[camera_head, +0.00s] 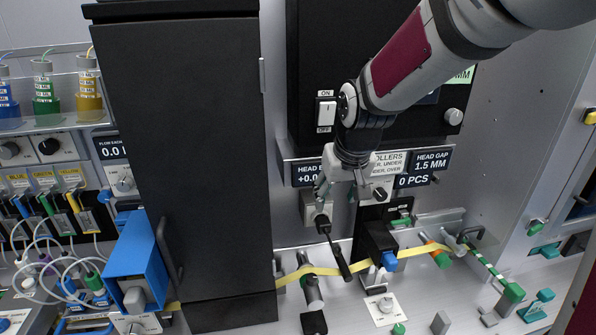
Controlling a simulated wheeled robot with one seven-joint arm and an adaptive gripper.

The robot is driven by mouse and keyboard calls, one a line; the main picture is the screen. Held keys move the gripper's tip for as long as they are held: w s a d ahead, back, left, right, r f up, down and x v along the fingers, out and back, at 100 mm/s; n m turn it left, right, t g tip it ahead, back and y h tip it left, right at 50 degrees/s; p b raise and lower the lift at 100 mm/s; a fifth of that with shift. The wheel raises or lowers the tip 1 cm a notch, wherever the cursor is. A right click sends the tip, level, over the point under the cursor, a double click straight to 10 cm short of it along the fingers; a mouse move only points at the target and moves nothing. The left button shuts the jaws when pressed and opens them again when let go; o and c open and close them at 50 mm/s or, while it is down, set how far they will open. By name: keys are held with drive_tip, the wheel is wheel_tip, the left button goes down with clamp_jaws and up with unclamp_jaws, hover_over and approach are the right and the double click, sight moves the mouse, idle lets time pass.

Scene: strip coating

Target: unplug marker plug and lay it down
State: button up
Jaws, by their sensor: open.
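The marker plug appears to be the small black plug (323,221), seated in a grey socket box (309,208) on the wall below the displays. A dark lead runs down from it to a slim black body (341,264) near the yellow strip (320,270). My gripper (336,193) is open and empty, fingers pointing down, just above and slightly right of the plug. From this view I cannot tell how far it is from the wall. The gripper partly covers the panel behind, and the plug's prongs are hidden.
A tall black cabinet (185,160) stands left of the socket. The bench (350,318) has some bare room in front.

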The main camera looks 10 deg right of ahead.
sight(326, 227)
drive_tip(key=x, duration=1.3)
drive_tip(key=shift+f, duration=0.35)
clamp_jaws()
